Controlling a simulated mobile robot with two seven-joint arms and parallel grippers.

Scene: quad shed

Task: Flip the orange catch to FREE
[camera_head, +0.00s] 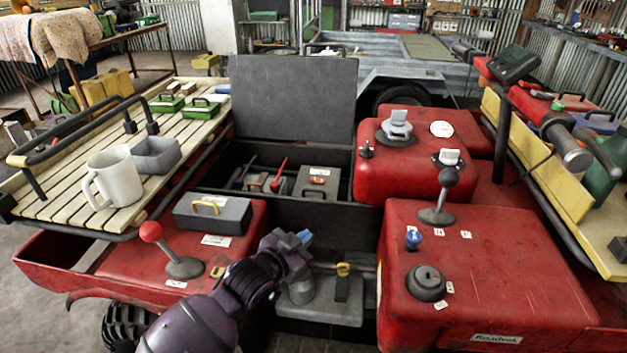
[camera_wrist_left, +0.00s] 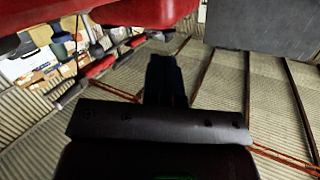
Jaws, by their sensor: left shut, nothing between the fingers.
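An orange-yellow catch (camera_head: 343,268) tops a short dark upright on the grey block in the gap between the red housings. I cannot read a FREE mark at this size. My left gripper (camera_head: 304,238) is shut and empty, with blue at its tips. It is above and left of the catch in the picture, apart from it. In the left wrist view the gripper's dark fingers (camera_wrist_left: 165,80) point over the ribbed floor, and the catch cannot be made out there. My right gripper is not in view.
A red-knobbed lever (camera_head: 151,232) and a grey box (camera_head: 212,214) are left of my arm. A black-knobbed lever (camera_head: 447,178), a blue knob (camera_head: 414,238) and a black round knob (camera_head: 426,283) stand on the right housing (camera_head: 500,270). An open bin with a raised lid (camera_head: 294,97) lies behind.

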